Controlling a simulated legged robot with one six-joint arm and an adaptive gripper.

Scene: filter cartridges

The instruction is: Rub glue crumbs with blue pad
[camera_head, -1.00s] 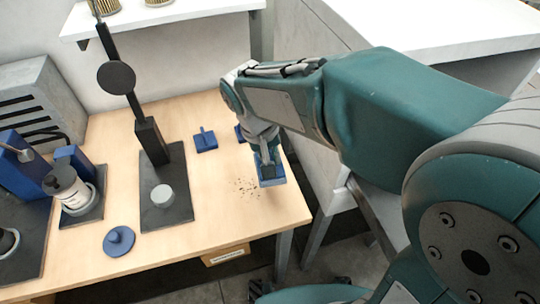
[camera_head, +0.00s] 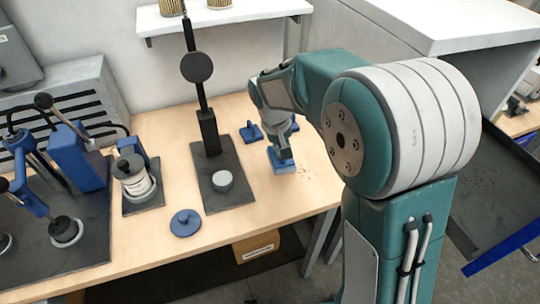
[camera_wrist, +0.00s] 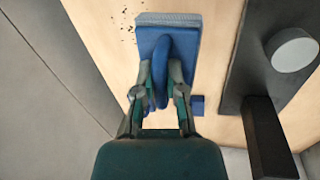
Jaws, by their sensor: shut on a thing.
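The blue pad (camera_head: 280,160) has a flat base with a pale grey underside and an upright handle. It is at or just over the wooden table top; I cannot tell if it touches. My gripper (camera_head: 284,153) is shut on the pad's handle, and the pad (camera_wrist: 168,42) also shows in the wrist view with my gripper (camera_wrist: 161,97) around its handle. Dark glue crumbs (camera_head: 306,176) lie scattered on the wood just right of the pad. In the wrist view some crumbs (camera_wrist: 127,27) show at the pad's left; others may be hidden under it.
A black stand (camera_head: 208,135) with a grey disc rises left of the pad. A blue round knob (camera_head: 185,222) lies near the table's front. Another blue handled block (camera_head: 251,132) stands behind the pad. Fixtures (camera_head: 75,160) fill the left. The table's right edge is close.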

